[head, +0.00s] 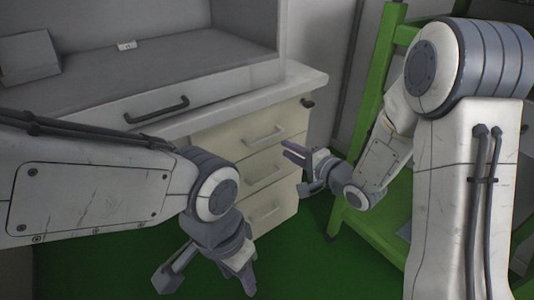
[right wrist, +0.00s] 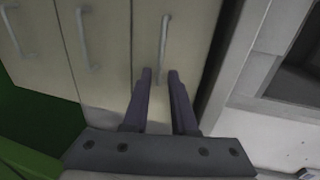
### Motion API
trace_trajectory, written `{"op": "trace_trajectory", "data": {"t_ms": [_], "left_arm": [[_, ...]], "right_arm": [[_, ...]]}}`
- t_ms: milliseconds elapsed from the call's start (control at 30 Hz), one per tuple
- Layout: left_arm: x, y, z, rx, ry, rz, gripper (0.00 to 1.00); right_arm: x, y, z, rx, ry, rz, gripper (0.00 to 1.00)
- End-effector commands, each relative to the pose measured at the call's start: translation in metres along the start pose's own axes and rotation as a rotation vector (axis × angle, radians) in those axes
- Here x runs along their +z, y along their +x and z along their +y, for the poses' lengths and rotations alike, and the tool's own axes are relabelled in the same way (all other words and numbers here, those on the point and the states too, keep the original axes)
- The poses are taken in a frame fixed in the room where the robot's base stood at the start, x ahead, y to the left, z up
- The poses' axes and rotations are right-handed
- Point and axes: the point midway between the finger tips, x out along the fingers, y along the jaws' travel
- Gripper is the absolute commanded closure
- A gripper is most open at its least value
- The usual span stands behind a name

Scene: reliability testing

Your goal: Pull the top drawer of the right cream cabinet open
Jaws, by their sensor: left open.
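The cream cabinet (head: 290,200) stands under the worktop, its drawers stacked with grey bar handles. The top drawer (head: 247,143) looks closed, and its handle (head: 265,137) is clear of both grippers. In the right wrist view the top drawer's handle (right wrist: 165,36) lies just beyond the fingertips, nearest the worktop side. My right gripper (head: 297,167) is in front of the cabinet's right side; in the wrist view its fingers (right wrist: 160,74) are apart with nothing between them. My left gripper (head: 208,278) is open and low, in front of the cabinet, and empty.
The worktop (head: 310,78) overhangs the drawers. A grey hood with a dark handle (head: 157,109) stands on it. A green frame (head: 375,85) rises at the right, close to my right arm. Green floor (head: 290,265) is clear in front.

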Motion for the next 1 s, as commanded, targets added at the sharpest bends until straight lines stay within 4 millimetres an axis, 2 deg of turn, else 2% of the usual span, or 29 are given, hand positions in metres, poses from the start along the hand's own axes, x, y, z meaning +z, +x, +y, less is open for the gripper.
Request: {"op": "trace_trajectory", "data": {"t_ms": [167,400,600,800,1000], "left_arm": [[0.000,0.009,-0.001,0.000,0.000,0.001,0.50],[0.001,0.026,-0.002,0.000,0.000,0.001,0.50],[0.002,0.036,-0.003,0.000,0.000,0.001,0.50],[0.002,0.040,-0.003,0.000,0.000,0.000,0.50],[0.002,0.039,-0.003,0.000,0.000,0.000,0.50]], "right_arm": [[0.000,0.016,0.002,-0.014,0.014,-0.005,0.75],[0.001,0.061,0.003,-0.014,0.011,-0.006,0.75],[0.000,0.091,0.001,-0.014,0.011,-0.004,0.75],[0.000,0.104,0.000,-0.012,0.013,-0.003,0.75],[0.000,0.104,-0.001,-0.011,0.013,-0.002,0.75]]}}
